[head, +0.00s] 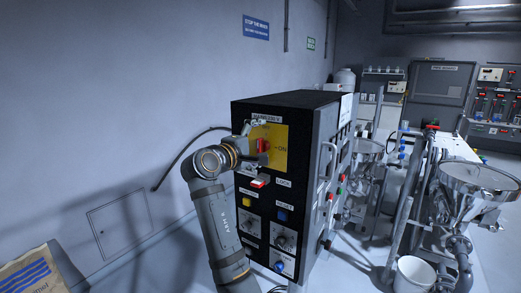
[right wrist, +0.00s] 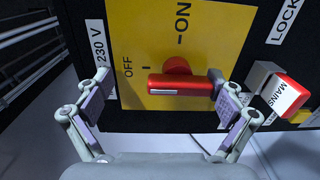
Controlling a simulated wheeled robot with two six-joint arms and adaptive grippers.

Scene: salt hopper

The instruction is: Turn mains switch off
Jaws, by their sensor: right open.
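The mains switch is a red handle on a round red base, on a yellow plate (head: 282,158) of the black cabinet. The handle (head: 264,146) stands upright in the head view; ON is marked to its right. In the right wrist view the handle (right wrist: 180,86) lies crosswise, its left end beside the OFF mark, with ON above. My right gripper (right wrist: 165,93) is open at the plate, one finger on each side of the handle's length. The left finger is apart from it; the right finger is close to its right end, contact unclear. My left gripper is out of view.
A red-topped part tagged MAINS (right wrist: 287,95) sticks out beside my right finger, near the LOCK label (head: 283,183). Blue and yellow buttons and dials sit below on the cabinet (head: 300,215). A steel hopper (head: 475,180) and white bucket (head: 413,274) stand right.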

